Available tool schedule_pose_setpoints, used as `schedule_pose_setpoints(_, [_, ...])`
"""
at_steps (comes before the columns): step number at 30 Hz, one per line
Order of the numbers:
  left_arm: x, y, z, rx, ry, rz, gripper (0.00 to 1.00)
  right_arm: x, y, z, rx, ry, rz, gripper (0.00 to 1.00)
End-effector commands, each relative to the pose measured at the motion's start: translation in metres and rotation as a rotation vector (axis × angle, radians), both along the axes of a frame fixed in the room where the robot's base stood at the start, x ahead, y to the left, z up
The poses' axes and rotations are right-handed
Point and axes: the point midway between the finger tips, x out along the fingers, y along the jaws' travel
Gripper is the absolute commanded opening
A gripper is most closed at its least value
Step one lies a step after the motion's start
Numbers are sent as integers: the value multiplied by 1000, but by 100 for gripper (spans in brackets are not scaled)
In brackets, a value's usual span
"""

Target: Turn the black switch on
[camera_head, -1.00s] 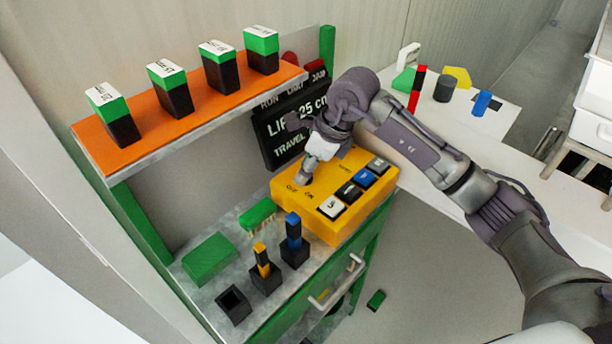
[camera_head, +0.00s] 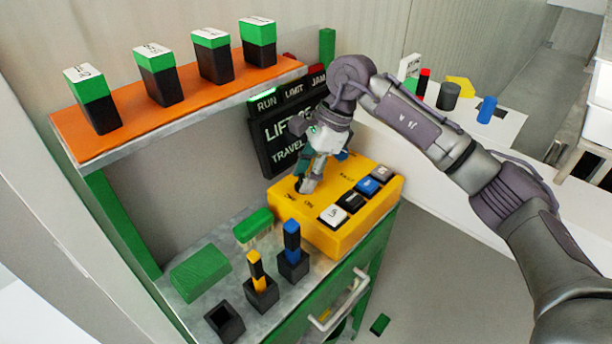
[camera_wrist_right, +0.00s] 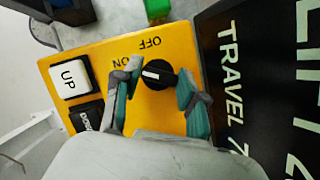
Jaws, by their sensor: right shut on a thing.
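The black switch (camera_wrist_right: 158,76) is a round knob with a white mark on the yellow control box (camera_head: 325,235). In the right wrist view its white mark points left, towards the ON label and away from OFF. My right gripper (camera_head: 308,186) reaches down onto the box from above. In the right wrist view its two fingers (camera_wrist_right: 155,84) stand on either side of the knob, shut on it. In the head view the gripper mostly hides the knob. My left gripper is not in view.
A dark display board (camera_head: 284,133) stands close behind the box, with a lit green RUN lamp (camera_head: 266,102). The UP button (camera_wrist_right: 69,78) and other buttons are beside the switch. An orange shelf (camera_head: 190,108) holds several green-and-black blocks. Upright holders stand at the front left.

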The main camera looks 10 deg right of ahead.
Motion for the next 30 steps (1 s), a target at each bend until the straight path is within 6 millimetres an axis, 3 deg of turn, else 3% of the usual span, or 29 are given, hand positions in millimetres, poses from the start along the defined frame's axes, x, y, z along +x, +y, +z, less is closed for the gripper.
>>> schedule_pose_setpoints(12, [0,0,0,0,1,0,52,1,0,2,1,-6,8,7])
schedule_pose_setpoints(13, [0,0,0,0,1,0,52,1,0,2,1,-6,8,43])
schedule_pose_setpoints(17, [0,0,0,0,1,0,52,1,0,2,1,-4,8,65])
schedule_pose_setpoints(30, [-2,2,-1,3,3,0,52,0,0,0,0,-1,6,67])
